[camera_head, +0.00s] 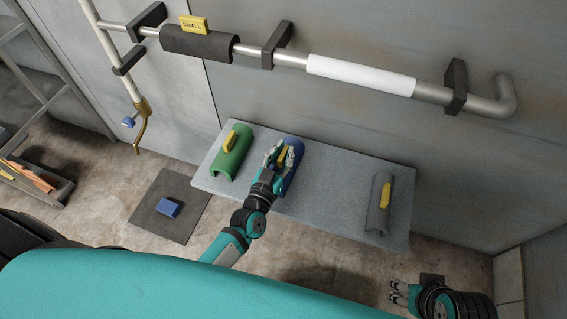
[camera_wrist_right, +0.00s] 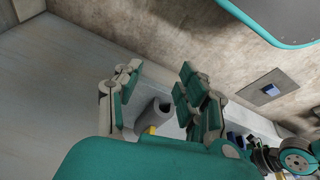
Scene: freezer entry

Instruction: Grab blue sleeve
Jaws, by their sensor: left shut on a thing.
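The blue sleeve (camera_head: 294,172) lies on the grey shelf (camera_head: 330,205), right of the green sleeve. My left gripper (camera_head: 283,157) is over it with its fingers closed around the yellow handle (camera_head: 282,154) on its top; the fingers hide part of the sleeve. The sleeve appears to rest on the shelf. My right gripper (camera_head: 397,293) is low at the right in the head view, away from the sleeves. In the right wrist view its fingers (camera_wrist_right: 157,95) are spread apart with nothing between them.
A green sleeve (camera_head: 231,153) and a grey sleeve (camera_head: 378,205) with yellow handles stand on the shelf. Above runs a wall pipe with a black sleeve (camera_head: 198,44) labelled SMALL and a white section (camera_head: 360,75). A blue block (camera_head: 168,208) sits on a dark floor mat (camera_head: 150,221).

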